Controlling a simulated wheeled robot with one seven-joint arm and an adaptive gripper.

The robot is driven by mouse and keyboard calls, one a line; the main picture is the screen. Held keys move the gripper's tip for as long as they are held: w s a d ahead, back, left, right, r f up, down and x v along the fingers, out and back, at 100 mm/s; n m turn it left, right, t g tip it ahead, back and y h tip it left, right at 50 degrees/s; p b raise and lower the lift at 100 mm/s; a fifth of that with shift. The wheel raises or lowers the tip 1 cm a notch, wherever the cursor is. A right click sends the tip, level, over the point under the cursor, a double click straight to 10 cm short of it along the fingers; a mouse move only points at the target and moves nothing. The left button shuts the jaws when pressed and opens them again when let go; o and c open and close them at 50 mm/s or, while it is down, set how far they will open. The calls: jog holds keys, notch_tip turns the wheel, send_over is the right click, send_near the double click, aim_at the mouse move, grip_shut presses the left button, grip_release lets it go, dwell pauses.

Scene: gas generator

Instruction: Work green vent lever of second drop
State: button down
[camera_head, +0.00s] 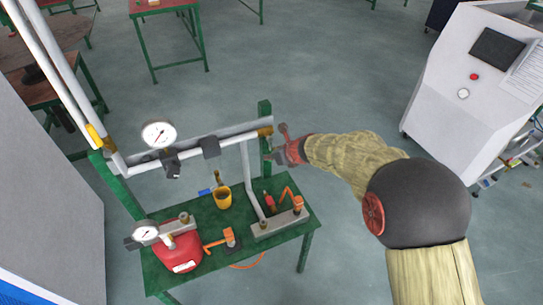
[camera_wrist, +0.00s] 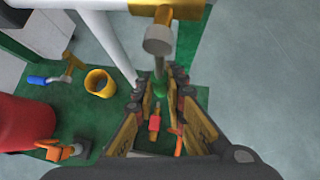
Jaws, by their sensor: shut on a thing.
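My gripper (camera_head: 276,147) is at the right end of the grey horizontal pipe (camera_head: 225,136), beside the green post. In the wrist view my gripper (camera_wrist: 160,78) is shut on the small green lever (camera_wrist: 160,88), which sits between the fingertips. The lever's lower part is partly hidden by the fingers. A brass fitting (camera_wrist: 166,11) with a grey round end (camera_wrist: 158,42) is just above it in the wrist view. The brass fitting also shows in the head view (camera_head: 265,131). The white drop pipe (camera_head: 252,180) runs down beside my gripper.
A green table (camera_head: 190,262) below holds a red tank (camera_head: 180,252), a yellow cup (camera_head: 223,196) and orange-handled valves. Pressure gauges (camera_head: 158,134) stand at the left. A white console (camera_head: 465,80) is at the right. Open floor lies between the console and table.

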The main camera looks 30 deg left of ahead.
jog(key=c, duration=1.8)
grip_release()
jog(key=v, duration=1.2)
jog(key=shift+f, duration=0.1)
